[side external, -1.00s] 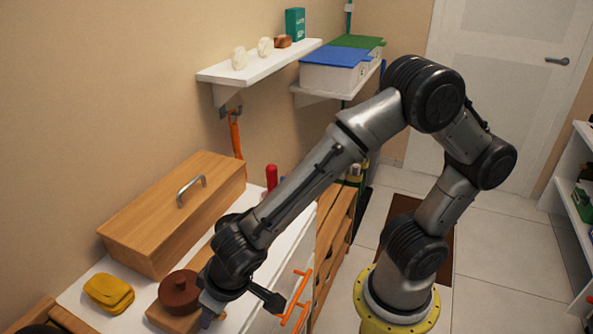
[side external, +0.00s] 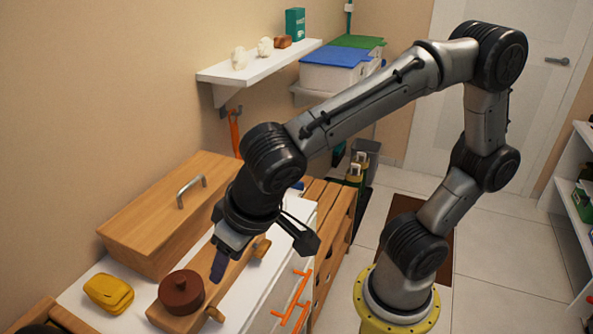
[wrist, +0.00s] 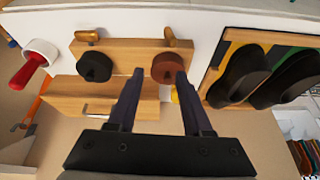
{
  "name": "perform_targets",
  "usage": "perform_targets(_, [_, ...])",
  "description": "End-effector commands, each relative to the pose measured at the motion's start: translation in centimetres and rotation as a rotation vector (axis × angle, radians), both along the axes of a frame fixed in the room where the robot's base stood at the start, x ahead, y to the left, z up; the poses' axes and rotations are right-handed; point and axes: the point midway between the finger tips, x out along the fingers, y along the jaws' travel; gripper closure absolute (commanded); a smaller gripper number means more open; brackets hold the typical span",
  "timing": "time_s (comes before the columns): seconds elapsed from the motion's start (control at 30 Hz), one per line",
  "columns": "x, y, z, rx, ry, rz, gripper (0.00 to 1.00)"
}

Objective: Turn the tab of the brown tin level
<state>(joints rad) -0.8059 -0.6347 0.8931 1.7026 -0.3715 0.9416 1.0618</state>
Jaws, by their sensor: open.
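The brown tin (side external: 181,292), round with a knob on its lid, sits on the near end of a wooden board (side external: 168,322). It also shows in the wrist view (wrist: 166,67), beside a black tin (wrist: 94,67) on the same board (wrist: 125,52). A brass tab (side external: 215,314) is at the board's edge by the brown tin; in the wrist view this tab (wrist: 171,37) looks turned upward, unlike the flatter tab (wrist: 87,36) by the black tin. My gripper (side external: 218,266) is open and empty above the board; in the wrist view its fingertips (wrist: 160,76) frame the brown tin.
A wooden box (side external: 170,215) with a metal handle stands behind the board. A yellow cloth-like item (side external: 108,293) lies left of the tin. A red-handled item in a white cup (wrist: 37,60) is at wrist-view left.

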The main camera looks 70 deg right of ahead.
Motion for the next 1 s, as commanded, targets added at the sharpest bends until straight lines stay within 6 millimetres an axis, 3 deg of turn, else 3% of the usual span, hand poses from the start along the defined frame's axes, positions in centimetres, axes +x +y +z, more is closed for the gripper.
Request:
perform_targets(0.2, [1.3,-3.2,2.0,0.040,-0.030,-0.115,0.50])
perform_targets(0.47, [1.5,-7.4,4.0,0.078,-0.051,-0.233,0.50])
perform_targets(1.0, [-2.2,-15.4,6.5,0.107,-0.088,-0.333,0.50])
